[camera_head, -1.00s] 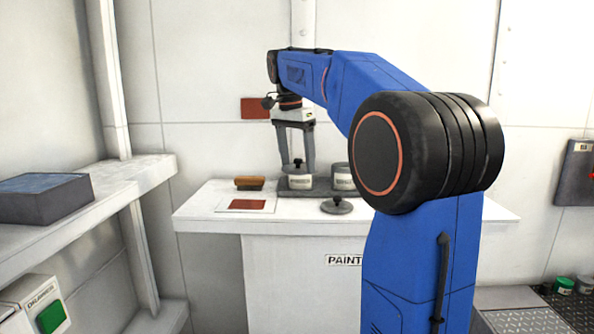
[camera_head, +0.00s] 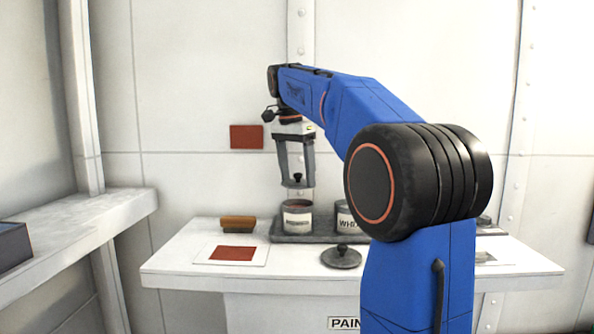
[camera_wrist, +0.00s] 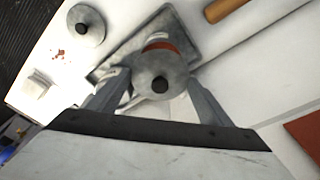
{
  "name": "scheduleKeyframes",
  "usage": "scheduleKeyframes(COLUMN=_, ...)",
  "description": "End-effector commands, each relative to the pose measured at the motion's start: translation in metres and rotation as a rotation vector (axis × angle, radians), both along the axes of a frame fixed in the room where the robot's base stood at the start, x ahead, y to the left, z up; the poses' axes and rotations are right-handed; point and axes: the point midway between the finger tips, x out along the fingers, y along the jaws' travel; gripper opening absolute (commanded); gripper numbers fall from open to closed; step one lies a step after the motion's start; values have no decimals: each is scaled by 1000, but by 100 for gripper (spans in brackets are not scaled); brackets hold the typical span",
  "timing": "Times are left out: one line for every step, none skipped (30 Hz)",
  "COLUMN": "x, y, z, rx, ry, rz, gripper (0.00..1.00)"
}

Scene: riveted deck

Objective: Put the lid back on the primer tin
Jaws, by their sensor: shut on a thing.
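My gripper (camera_head: 296,184) is shut on a grey lid with a dark knob (camera_head: 297,178) and holds it in the air above an open tin (camera_head: 297,219). The held lid also shows between my fingers in the wrist view (camera_wrist: 158,66). The tin stands upright on a dark tray (camera_head: 300,238); its inside looks red-brown and its label is too small to read. In the wrist view the lid covers much of the tin, leaving a red-brown strip (camera_wrist: 160,45) visible.
A tin marked "WHI" (camera_head: 345,219) stands right of the open tin, partly behind my arm. Another knobbed lid (camera_head: 341,257) lies on the white bench (camera_head: 185,268). A brown-handled brush (camera_head: 238,223) and a red sample card (camera_head: 233,254) lie at the left. A shelf (camera_head: 80,220) juts in.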

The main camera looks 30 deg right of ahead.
Motion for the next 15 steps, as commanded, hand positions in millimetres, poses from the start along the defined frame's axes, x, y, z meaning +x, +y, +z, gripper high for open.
scheduleKeyframes(x=-1, y=0, z=-4, rx=1, ry=1, rz=0, gripper=52)
scheduleKeyframes(x=0, y=0, z=-7, rx=0, ry=0, rz=0, gripper=52)
scheduleKeyframes(x=0, y=0, z=-10, rx=0, ry=0, rz=0, gripper=52)
scheduleKeyframes(x=0, y=0, z=-12, rx=0, ry=1, rz=0, gripper=52)
scheduleKeyframes(x=-1, y=0, z=-15, rx=0, ry=1, rz=0, gripper=52)
scheduleKeyframes(x=-1, y=0, z=-18, rx=0, ry=0, rz=0, gripper=52)
scheduleKeyframes(x=-1, y=0, z=-20, rx=0, ry=0, rz=0, gripper=52)
scheduleKeyframes(x=-1, y=0, z=-23, rx=0, ry=0, rz=0, gripper=52)
scheduleKeyframes(x=-1, y=0, z=-26, rx=0, ry=0, rz=0, gripper=52)
scheduleKeyframes(x=-1, y=0, z=-28, rx=0, ry=0, rz=0, gripper=52)
scheduleKeyframes(x=-1, y=0, z=-30, rx=0, ry=0, rz=0, gripper=52)
scheduleKeyframes(x=-1, y=0, z=-32, rx=0, ry=0, rz=0, gripper=52)
scheduleKeyframes(x=0, y=0, z=-35, rx=0, ry=0, rz=0, gripper=52)
scheduleKeyframes(x=0, y=0, z=-36, rx=0, ry=0, rz=0, gripper=52)
scheduleKeyframes(x=0, y=0, z=-38, rx=0, ry=-1, rz=0, gripper=52)
